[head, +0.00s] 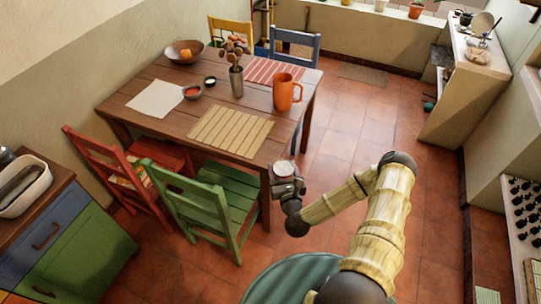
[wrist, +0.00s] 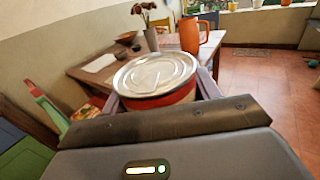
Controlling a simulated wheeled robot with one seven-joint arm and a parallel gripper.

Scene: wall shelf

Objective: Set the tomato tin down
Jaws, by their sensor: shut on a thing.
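The tomato tin (wrist: 155,82) has a silver ringed lid and a red and cream side, and it fills the middle of the wrist view. In the head view the tin's pale top (head: 284,168) shows at the end of my arm. My gripper (head: 286,180) is shut on the tin and holds it upright; it also shows in the wrist view (wrist: 160,100). In the head view, tin and gripper appear beside the near right corner of the wooden table (head: 174,122). The tin's lower part is hidden by the gripper.
On the table are an orange mug (head: 284,92), a vase (head: 236,82), a slatted mat (head: 230,131), a striped mat (head: 270,71), bowls and a white sheet (head: 156,99). A green chair (head: 215,200) and a red chair (head: 115,160) stand at its near side.

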